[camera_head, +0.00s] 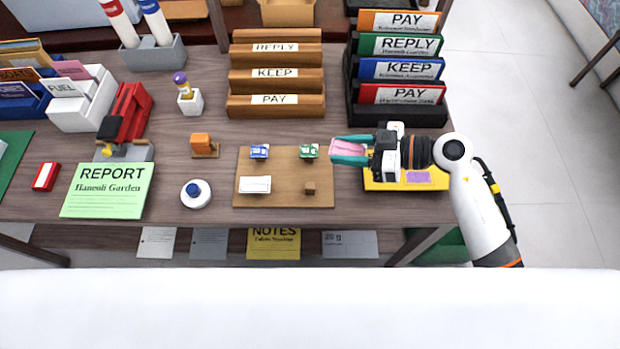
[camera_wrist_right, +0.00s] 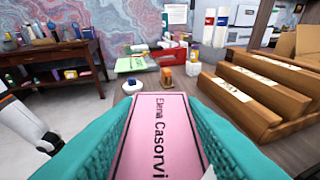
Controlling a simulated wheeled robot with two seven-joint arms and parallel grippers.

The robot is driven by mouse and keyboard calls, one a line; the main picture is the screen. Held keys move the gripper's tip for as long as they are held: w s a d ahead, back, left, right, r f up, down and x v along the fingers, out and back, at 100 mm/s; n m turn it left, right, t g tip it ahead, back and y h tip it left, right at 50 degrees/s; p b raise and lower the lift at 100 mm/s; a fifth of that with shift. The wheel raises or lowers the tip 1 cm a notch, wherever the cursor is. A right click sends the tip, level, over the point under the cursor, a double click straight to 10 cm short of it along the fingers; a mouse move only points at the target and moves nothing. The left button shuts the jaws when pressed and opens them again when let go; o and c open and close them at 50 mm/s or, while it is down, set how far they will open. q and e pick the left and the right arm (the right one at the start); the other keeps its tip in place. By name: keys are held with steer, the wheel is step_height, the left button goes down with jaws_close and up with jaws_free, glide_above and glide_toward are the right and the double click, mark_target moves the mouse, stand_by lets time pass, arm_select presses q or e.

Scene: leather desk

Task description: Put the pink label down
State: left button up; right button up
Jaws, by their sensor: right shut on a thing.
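The pink label (camera_head: 347,147) is between the teal fingers of my right gripper (camera_head: 350,150), which is shut on it. In the right wrist view the pink label (camera_wrist_right: 158,138) lies along the gap between the fingers (camera_wrist_right: 160,125), with "Elena Casorvi" readable and the rest cut off. In the head view my right gripper is just right of a wooden board (camera_head: 320,198). I cannot tell its exact height above the desk. My left gripper is not in view.
A yellow item (camera_head: 383,184) lies under my right arm. Wooden racks (camera_head: 275,105) and black-held folders (camera_head: 396,92) stand behind.

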mark_target(310, 185)
steer(key=s+a+f+n+g, duration=0.1)
steer(key=a+f+n+g, duration=0.1)
steer(key=a, duration=0.5)
steer(key=shift+a+f+n+g, duration=0.2)
steer(key=shift+f+n+g, duration=0.15)
steer(key=shift+n+g, duration=0.35)
steer(key=shift+s, duration=0.1)
steer(key=shift+f, duration=4.8)
steer(key=shift+f, duration=0.15)
steer(key=o, duration=0.9)
steer(key=shift+o, duration=0.2)
